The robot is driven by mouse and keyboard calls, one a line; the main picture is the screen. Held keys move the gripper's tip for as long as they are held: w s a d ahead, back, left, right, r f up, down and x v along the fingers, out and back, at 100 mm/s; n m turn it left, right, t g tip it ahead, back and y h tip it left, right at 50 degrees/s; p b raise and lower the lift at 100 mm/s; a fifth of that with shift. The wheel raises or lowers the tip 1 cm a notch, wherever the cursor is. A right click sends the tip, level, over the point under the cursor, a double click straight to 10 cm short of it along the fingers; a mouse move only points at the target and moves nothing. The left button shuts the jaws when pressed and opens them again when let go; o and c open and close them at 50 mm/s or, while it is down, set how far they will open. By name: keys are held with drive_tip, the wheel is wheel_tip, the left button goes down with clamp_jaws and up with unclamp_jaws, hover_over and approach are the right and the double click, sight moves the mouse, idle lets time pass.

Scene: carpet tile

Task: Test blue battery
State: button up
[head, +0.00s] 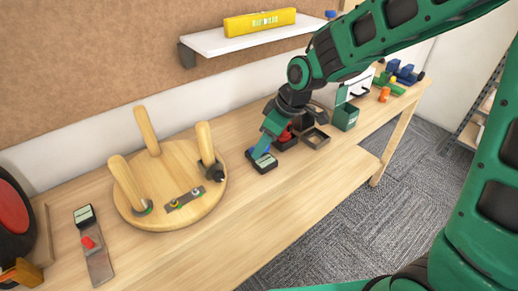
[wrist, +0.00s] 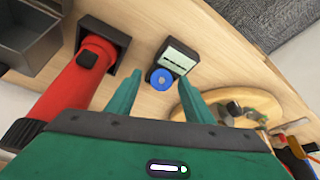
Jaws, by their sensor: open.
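The blue battery (wrist: 161,79) appears in the wrist view as a blue round with a pale metal centre. It is at the near side of a small black tester (wrist: 178,55) with a pale display. I cannot tell whether it sits in the tester or just against it. My gripper (wrist: 160,76) is open, with one green finger to each side of the battery in this view; contact cannot be made out. In the head view, my gripper (head: 257,154) reaches down over the tester (head: 265,165) on the bench, and the battery is mostly hidden behind the fingers.
A red tool (wrist: 75,80) stands in a black holder beside the gripper. Open dark trays (head: 315,138) and a green bin (head: 346,117) lie to the right. An upturned round wooden stool (head: 160,212) stands left. The bench front (head: 310,190) is clear.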

clamp_jaws()
